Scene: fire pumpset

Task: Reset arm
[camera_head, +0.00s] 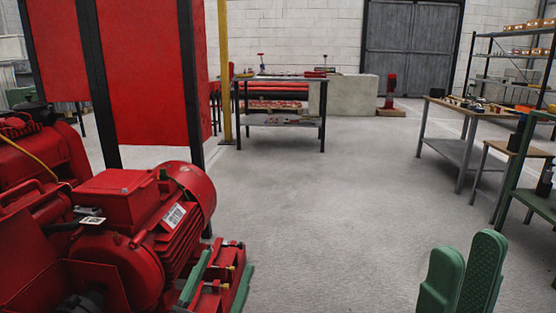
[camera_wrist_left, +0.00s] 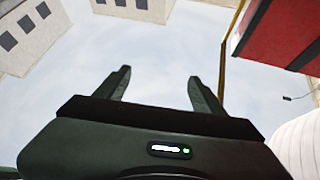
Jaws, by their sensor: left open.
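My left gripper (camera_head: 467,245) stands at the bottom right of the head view. Its two green fingers point up over the bare floor, a narrow gap showing between them from this angle. In the left wrist view the gripper (camera_wrist_left: 159,74) is open, its fingers well apart. Nothing is between them, and only pale background shows beyond. Its wrist camera faces upward, toward the ceiling and upper walls. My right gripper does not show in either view.
A red pumpset (camera_head: 150,230) with green strips fills the lower left, beside red panels (camera_head: 150,75). A yellow post (camera_head: 224,80) and workbench (camera_head: 280,110) stand behind. Tables (camera_head: 460,150) and shelving (camera_head: 505,80) line the right. The middle floor (camera_head: 340,200) is clear.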

